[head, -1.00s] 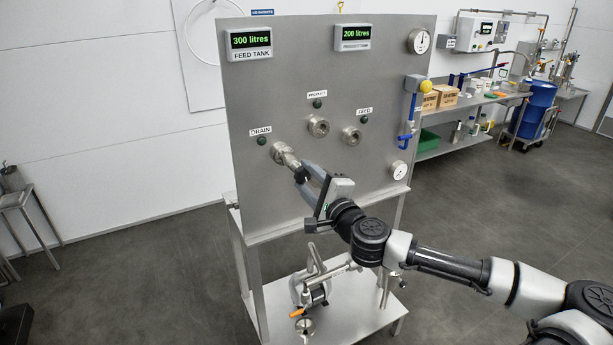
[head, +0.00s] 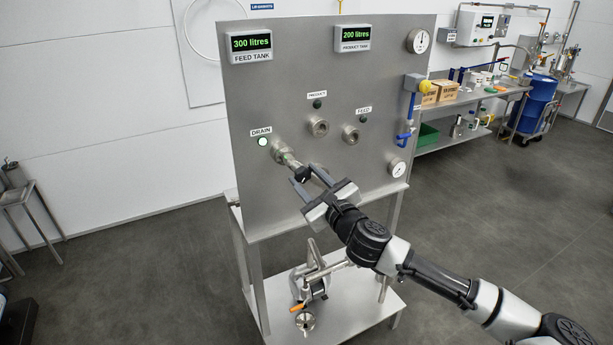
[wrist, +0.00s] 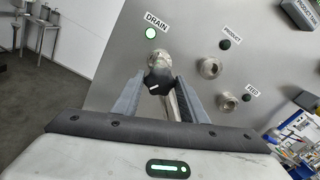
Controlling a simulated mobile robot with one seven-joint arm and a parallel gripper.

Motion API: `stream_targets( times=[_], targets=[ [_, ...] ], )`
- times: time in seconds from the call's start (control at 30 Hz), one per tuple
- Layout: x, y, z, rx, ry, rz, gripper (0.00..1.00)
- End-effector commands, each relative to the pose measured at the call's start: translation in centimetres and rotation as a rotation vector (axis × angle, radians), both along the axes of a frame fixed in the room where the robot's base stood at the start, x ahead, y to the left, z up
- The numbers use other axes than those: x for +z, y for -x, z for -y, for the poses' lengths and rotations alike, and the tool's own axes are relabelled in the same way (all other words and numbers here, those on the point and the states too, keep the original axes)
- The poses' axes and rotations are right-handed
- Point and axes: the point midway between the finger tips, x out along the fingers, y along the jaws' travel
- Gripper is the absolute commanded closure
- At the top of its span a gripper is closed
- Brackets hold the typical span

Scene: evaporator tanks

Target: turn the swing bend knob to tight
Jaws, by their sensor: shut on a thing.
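The swing bend (head: 284,154), a grey metal pipe piece, sits on the port under the DRAIN label on the steel panel. Its dark knob (wrist: 158,76) with a white mark is at the near end. My gripper (head: 304,173) has one finger on each side of the knob and is shut on it. In the wrist view the knob lies between the fingertips, with the pipe partly hidden behind it. The DRAIN lamp (wrist: 151,33) is lit white-green. I cannot read the knob's setting.
The PRODUCT port (head: 318,126) and FEED port (head: 350,133) are open, with dark lamps above. A blue-handled valve (head: 405,135) is at the panel's right edge. A pump (head: 312,283) stands on the shelf below. A side bench (head: 450,130) is at right.

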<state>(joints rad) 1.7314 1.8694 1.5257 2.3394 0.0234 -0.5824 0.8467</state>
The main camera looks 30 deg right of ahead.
Motion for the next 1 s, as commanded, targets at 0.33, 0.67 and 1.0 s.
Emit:
stream_targets(
  times=[0.33,0.67,1.0],
  targets=[
    [0.1,-0.01,0.15,-0.003,-0.117,-0.003,0.83],
    [0.06,-0.01,0.15,-0.003,-0.13,-0.003,0.83],
    [0.05,0.0,0.11,-0.002,-0.129,-0.004,0.43]
  ],
)
